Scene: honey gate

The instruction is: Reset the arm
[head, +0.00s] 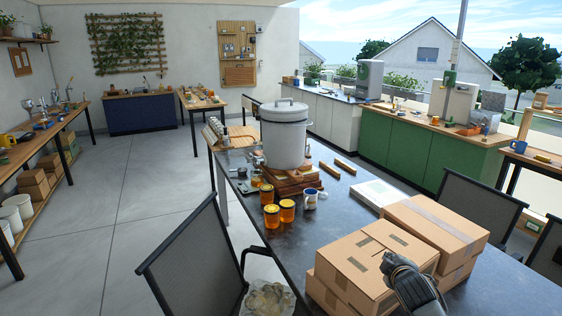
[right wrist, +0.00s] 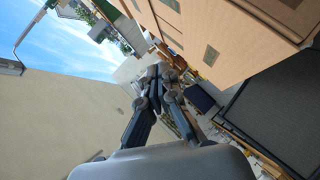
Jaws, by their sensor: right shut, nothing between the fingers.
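My right gripper (head: 393,262) shows at the lower right of the head view, in front of the cardboard boxes (head: 368,262) on the dark table. Its fingers are shut and hold nothing. In the right wrist view the closed fingertips (right wrist: 157,72) meet near the middle, with a cardboard box (right wrist: 215,45) close by at the upper right. I cannot tell whether the gripper touches a box. My left gripper is not in view.
The dark table (head: 345,208) also bears a white pot (head: 284,138), amber jars (head: 287,210), a mug (head: 310,200) and a white flat box (head: 377,193). Mesh chairs (head: 196,262) stand left and right of it. The floor (head: 110,215) at left is clear.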

